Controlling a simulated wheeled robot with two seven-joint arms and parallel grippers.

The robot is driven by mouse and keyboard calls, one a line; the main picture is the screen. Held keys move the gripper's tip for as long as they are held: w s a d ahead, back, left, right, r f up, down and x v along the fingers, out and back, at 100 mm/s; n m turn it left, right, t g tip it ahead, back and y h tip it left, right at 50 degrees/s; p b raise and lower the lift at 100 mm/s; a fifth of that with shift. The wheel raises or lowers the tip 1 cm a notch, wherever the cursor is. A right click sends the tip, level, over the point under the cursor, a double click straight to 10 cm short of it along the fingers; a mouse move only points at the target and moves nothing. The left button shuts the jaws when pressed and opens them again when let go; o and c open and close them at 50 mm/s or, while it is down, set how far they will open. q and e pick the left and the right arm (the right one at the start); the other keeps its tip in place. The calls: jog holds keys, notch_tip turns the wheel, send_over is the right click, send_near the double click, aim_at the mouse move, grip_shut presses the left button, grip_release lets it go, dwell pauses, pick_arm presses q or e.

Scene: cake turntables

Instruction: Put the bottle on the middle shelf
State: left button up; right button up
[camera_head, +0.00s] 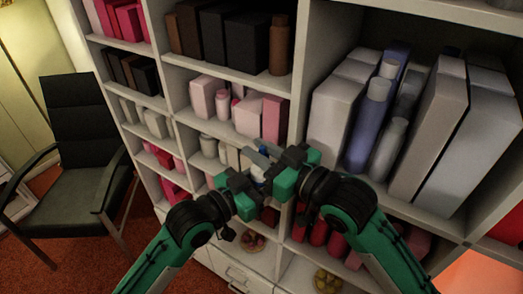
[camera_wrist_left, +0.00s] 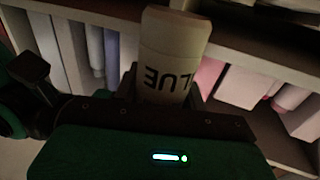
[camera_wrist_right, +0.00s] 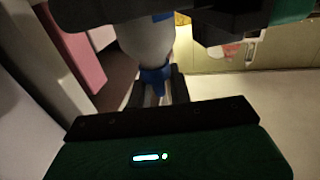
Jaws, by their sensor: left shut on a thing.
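The bottle (camera_head: 257,174) is a small white bottle with blue parts, partly hidden between my two grippers in front of the shelves. Its pale body with dark lettering like "GLUE" shows in the left wrist view (camera_wrist_left: 172,62). My left gripper (camera_head: 250,183) is shut on the bottle's body. My right gripper (camera_head: 272,160) is close beside it. In the right wrist view the bottle's pale body (camera_wrist_right: 147,42) and blue end (camera_wrist_right: 152,78) show, with the blue end between the right fingers; whether they grip it is unclear. The middle shelf (camera_head: 215,127) holds pink and white items behind the grippers.
The tall white bookcase (camera_head: 298,62) has several compartments. Brown and black boxes (camera_head: 246,42) stand above the pink ones. Large grey boxes (camera_head: 438,125) and a blue-grey bottle (camera_head: 368,125) fill the right compartment. A dark chair (camera_head: 86,150) stands at the left.

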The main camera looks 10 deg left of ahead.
pick_arm(q)
jog(key=o, duration=1.1)
